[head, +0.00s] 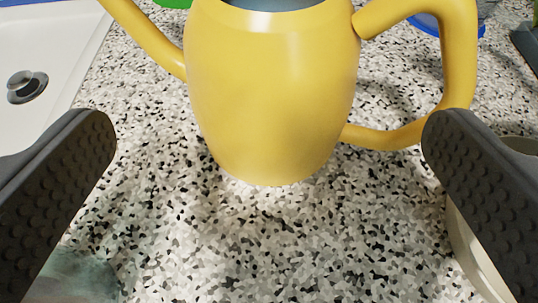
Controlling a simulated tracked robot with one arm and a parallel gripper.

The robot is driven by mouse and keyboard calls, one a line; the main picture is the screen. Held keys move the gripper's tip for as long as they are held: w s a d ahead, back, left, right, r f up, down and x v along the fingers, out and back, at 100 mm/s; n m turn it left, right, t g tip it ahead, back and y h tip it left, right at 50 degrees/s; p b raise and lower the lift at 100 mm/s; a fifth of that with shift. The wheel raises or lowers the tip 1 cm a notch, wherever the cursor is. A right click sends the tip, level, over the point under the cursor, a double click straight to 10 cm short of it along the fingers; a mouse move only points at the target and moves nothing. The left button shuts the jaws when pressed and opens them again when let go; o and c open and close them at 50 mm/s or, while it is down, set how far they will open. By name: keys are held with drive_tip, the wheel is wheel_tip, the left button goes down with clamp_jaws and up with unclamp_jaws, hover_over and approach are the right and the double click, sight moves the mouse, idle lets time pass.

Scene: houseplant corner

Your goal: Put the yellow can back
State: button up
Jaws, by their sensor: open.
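The yellow can (270,100) stands upright on the speckled counter, ahead of my gripper at the top middle of the head view. Its spout rises at the left and its looped handle (460,55) is at the right. The top of the can is cut off by the frame edge. My gripper (268,140) is open, with one dark textured finger at each side of the view. The fingers are wide apart and nothing is held between them. Whether they reach beside the can is not clear.
A white sink (45,45) with a dark drain knob lies at the left. A pale round-rimmed object (470,245) is partly hidden behind the right finger. A greenish blurred thing (75,278) is at bottom left. Blue and green items show at the top edge. The counter (270,240) before the can is clear.

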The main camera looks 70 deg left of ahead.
drive_tip(key=v, duration=0.4)
drive_tip(key=shift+s+d+r, duration=0.1)
drive_tip(key=shift+s+d, duration=0.05)
drive_tip(key=shift+d, duration=0.15)
drive_tip(key=w+d+r+m+t+h, duration=0.1)
drive_tip(key=w+d+r+t+h, duration=0.15)
drive_tip(key=w+d+r, duration=0.35)
drive_tip(key=w+d+r+m+t+h, duration=0.15)
drive_tip(key=w+r+t, duration=0.25)
drive_tip(key=r, duration=0.4)
drive_tip(key=d+r+m+t+h, duration=0.25)
drive_tip(key=d+r, duration=0.35)
drive_tip(key=r, duration=0.3)
drive_tip(key=d+r+m+t+h, duration=0.2)
drive_tip(key=d+r+h, duration=0.1)
drive_tip(key=d+r, duration=0.4)
drive_tip(key=s+d+r+m+h, duration=0.2)
drive_tip(key=s+d+r, duration=0.15)
drive_tip(key=r, duration=0.35)
drive_tip(key=s+d+r+m+h, duration=0.2)
drive_tip(key=s+d+r+m, duration=0.15)
drive_tip(key=r, duration=0.35)
drive_tip(key=s+r+m, duration=0.1)
drive_tip(key=s+r, duration=0.5)
drive_tip(key=s, duration=0.7)
drive_tip(key=shift+a+g+y, duration=0.2)
drive_tip(key=shift+g+y, duration=0.1)
drive_tip(key=shift+y, duration=0.15)
